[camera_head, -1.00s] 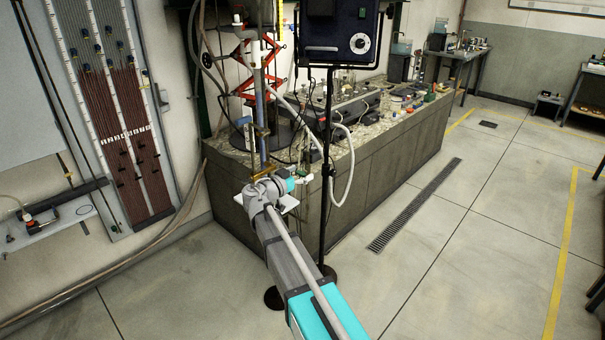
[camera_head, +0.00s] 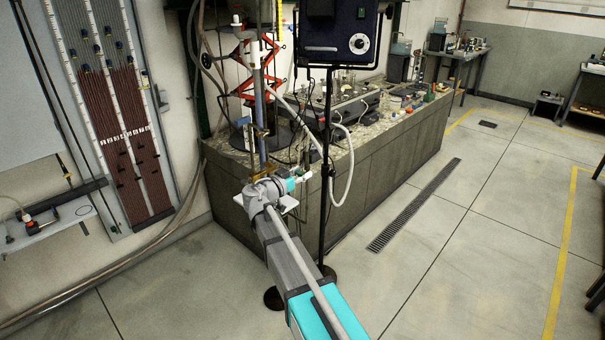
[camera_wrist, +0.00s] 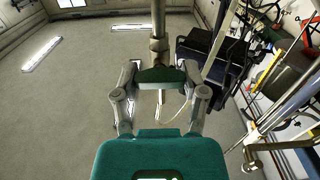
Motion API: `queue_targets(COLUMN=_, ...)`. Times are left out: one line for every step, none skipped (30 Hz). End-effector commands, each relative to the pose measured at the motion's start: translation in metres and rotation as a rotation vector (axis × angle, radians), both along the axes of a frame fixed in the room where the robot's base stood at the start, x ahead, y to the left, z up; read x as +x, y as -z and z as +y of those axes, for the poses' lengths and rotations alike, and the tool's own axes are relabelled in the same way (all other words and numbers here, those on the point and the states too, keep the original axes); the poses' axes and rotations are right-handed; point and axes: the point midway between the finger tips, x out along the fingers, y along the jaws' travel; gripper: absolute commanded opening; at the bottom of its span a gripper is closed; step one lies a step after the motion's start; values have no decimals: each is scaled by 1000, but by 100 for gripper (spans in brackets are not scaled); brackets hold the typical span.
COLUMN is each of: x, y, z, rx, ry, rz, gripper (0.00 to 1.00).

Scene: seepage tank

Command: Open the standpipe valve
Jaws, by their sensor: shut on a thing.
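In the wrist view, my gripper (camera_wrist: 160,71) has its two grey fingers on either side of a dark green bar-like handle (camera_wrist: 160,78), apparently the valve's, and is shut on it. A grey upright pipe (camera_wrist: 158,24) with a collar rises behind the handle. In the head view, my gripper (camera_head: 298,180) is small at the end of my arm, just right of the standpipe's lower part and in front of the bench corner. The tall bluish standpipe (camera_head: 259,105) with brass-coloured clamps stands at the bench's left end. My wrist partly hides the valve in the head view.
A dark control box (camera_head: 340,38) with a dial stands on a thin black pole close right of my gripper. A pale hose (camera_head: 350,165) loops beside it. The stone-topped bench (camera_head: 390,150) runs back to the right. Floor to the right is open, with a drain grate (camera_head: 415,205).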

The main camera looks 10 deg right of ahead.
Motion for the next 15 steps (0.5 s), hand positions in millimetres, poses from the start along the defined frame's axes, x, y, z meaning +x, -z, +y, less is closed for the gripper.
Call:
queue_targets(x=0, y=1, z=2, rx=-6, ry=-3, rz=12, gripper=9)
queue_targets(x=0, y=1, z=2, rx=-11, ry=-3, rz=19, gripper=9)
queue_targets(x=0, y=1, z=2, rx=-20, ry=-4, rz=31, gripper=9)
queue_targets(x=0, y=1, z=3, rx=-28, ry=-4, rz=42, gripper=9)
queue_targets(x=0, y=1, z=3, rx=-35, ry=-4, rz=54, gripper=9)
queue_targets(x=0, y=1, z=3, rx=-47, ry=-4, rz=71, gripper=9)
queue_targets(x=0, y=1, z=3, rx=-57, ry=-5, rz=84, gripper=8)
queue_targets(x=0, y=1, z=3, rx=-68, ry=-5, rz=100, gripper=8)
queue_targets(x=0, y=1, z=3, rx=-84, ry=-5, rz=122, gripper=8)
queue_targets(x=1, y=1, z=4, rx=-96, ry=-6, rz=138, gripper=8)
queue_targets(x=1, y=1, z=4, rx=-109, ry=-6, rz=157, gripper=8)
queue_targets(x=1, y=1, z=4, rx=-128, ry=-6, rz=183, gripper=8)
queue_targets(x=1, y=1, z=4, rx=-143, ry=-6, rz=204, gripper=8)
queue_targets(x=1, y=1, z=4, rx=-158, ry=-6, rz=224, gripper=8)
queue_targets(x=1, y=1, z=4, rx=-179, ry=-7, rz=253, gripper=8)
